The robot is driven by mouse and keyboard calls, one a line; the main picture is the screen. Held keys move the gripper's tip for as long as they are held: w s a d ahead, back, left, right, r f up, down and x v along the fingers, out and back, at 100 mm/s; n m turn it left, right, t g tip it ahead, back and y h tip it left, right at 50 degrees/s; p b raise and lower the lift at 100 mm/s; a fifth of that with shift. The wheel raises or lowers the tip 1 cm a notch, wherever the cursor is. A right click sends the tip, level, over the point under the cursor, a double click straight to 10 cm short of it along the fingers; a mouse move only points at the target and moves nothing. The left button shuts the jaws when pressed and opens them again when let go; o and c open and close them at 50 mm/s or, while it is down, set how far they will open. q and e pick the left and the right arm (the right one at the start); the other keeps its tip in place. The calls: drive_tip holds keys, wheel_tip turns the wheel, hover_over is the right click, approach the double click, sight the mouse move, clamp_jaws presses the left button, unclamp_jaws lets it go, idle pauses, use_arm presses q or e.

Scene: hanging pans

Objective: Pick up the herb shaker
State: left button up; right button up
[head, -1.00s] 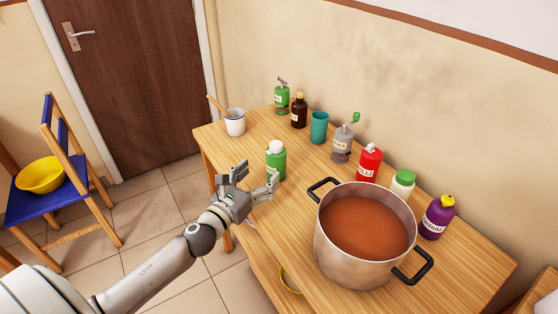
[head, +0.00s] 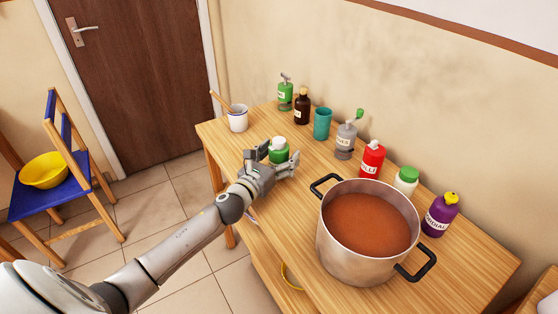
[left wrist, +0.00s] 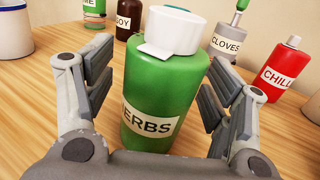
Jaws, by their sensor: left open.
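The herb shaker is a green bottle with a white cap and a label ending in "ERBS". In the left wrist view the herb shaker (left wrist: 160,85) stands upright between the two open fingers of my left gripper (left wrist: 165,95), with a small gap visible on the left side. In the head view the herb shaker (head: 279,152) stands near the table's front edge, its lower part hidden by my left gripper (head: 272,160). My right gripper is not in view.
A large pot of red-brown soup (head: 368,223) stands to the right. Behind are a clove grinder (head: 345,141), a teal cup (head: 322,124), a red chili bottle (head: 371,160) and a dark soy bottle (head: 302,110). A white mug (head: 238,120) stands to the left on the wooden table (head: 285,200).

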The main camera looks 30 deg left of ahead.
use_arm(q)
drive_tip(key=c, duration=1.1)
drive_tip(key=shift+c, duration=0.4)
drive_tip(key=shift+r, duration=0.1)
